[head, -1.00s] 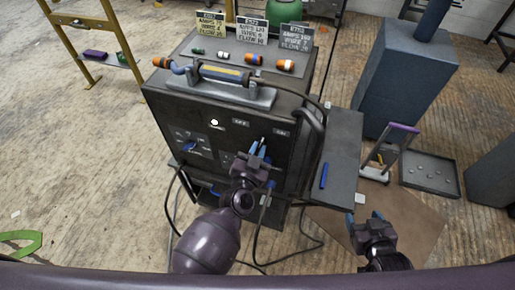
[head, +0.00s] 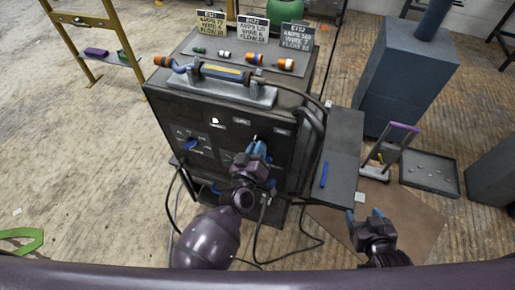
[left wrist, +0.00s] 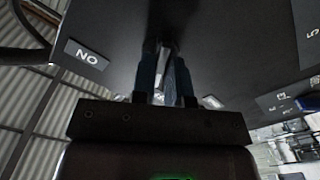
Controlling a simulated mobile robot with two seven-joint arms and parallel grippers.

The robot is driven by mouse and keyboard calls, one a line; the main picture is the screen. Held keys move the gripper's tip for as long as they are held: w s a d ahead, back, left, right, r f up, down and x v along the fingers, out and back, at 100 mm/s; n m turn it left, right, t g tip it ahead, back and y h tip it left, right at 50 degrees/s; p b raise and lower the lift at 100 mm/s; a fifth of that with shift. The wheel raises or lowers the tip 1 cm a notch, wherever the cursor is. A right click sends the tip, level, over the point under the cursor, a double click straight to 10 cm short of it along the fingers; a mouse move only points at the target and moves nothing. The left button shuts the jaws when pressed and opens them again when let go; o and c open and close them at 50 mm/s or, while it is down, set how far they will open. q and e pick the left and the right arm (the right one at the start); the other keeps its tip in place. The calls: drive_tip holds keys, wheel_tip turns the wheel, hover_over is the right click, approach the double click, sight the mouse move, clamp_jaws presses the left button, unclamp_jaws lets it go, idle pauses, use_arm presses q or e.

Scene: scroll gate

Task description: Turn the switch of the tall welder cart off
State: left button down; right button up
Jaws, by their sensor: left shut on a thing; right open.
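The tall welder cart (head: 225,140) stands in the middle of the head view, its dark front panel facing me. Its switch (left wrist: 166,62) is a small pale lever on the panel, seen between my fingers in the left wrist view. My left gripper (head: 257,150) is shut on the switch and hides most of it in the head view. A label (head: 282,132) sits to the right of the switch and another label (head: 241,122) to its upper left. In the left wrist view a label (left wrist: 87,55) reads "ON" upside down. My right gripper (head: 365,216) is open and empty, low right of the cart.
A torch (head: 222,73) rests on a grey holder atop the cart, with coloured parts and cards behind it. A side shelf (head: 341,155) with a blue pen (head: 324,174) juts right. Cables hang in front. A blue-grey block (head: 402,80) and a tray (head: 430,172) stand right.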

use_arm(q)
drive_tip(key=shift+n, duration=0.5)
drive_tip(key=c, duration=1.1)
unclamp_jaws()
drive_tip(key=v, duration=1)
drive_tip(key=shift+s+a, duration=0.1)
drive_tip(key=shift+s, duration=0.3)
